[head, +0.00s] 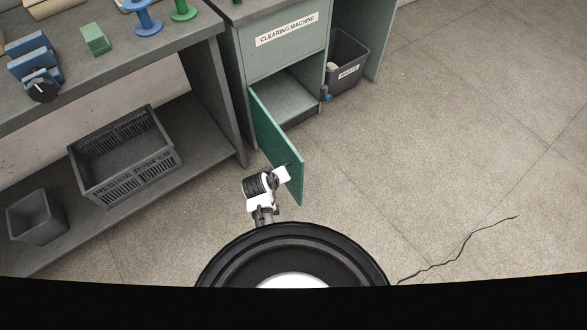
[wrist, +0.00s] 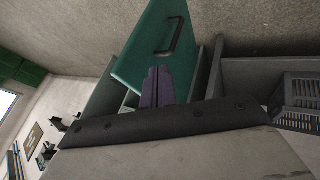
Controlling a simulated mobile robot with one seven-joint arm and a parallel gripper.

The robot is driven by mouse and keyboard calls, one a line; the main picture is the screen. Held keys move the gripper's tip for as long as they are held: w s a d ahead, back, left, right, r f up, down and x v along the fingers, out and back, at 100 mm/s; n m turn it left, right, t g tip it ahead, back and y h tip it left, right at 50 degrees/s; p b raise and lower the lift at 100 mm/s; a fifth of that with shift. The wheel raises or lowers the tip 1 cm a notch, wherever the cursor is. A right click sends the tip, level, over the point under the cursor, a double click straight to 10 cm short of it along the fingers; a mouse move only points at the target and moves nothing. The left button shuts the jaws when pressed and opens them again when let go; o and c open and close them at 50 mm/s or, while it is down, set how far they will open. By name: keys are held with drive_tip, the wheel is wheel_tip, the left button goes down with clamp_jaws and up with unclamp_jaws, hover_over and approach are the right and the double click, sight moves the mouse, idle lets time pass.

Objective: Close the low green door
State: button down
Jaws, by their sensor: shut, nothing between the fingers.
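The low green door (head: 278,145) stands wide open, swung out from the left side of the cabinet opening under the label "CLEARING MACHINE". In the wrist view the door (wrist: 140,55) fills the area ahead of my gripper, with a dark bar handle (wrist: 171,38) on the face toward me. My gripper (wrist: 158,72) is shut and empty, its dark fingers together in front of the door face, below the handle in the picture. In the head view my white hand is at the left of the door, near its free edge. Whether the fingertips touch the door I cannot tell.
The cabinet (head: 281,45) is open and its visible floor is bare. A grey bin (head: 346,62) stands right of it. A workbench (head: 190,50) is on the left, with a slatted crate (head: 125,160) and a small bin (head: 38,217) on its lower shelf. The floor at right is clear.

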drive_tip(key=w+d+f, duration=0.4)
drive_tip(key=w+f, duration=0.1)
drive_tip(key=w, duration=0.1)
drive_tip(key=shift+d+f+p, duration=0.3)
drive_tip(key=shift+d+p, duration=0.1)
drive_tip(key=shift+p, duration=0.05)
drive_tip(key=shift+d, duration=0.1)
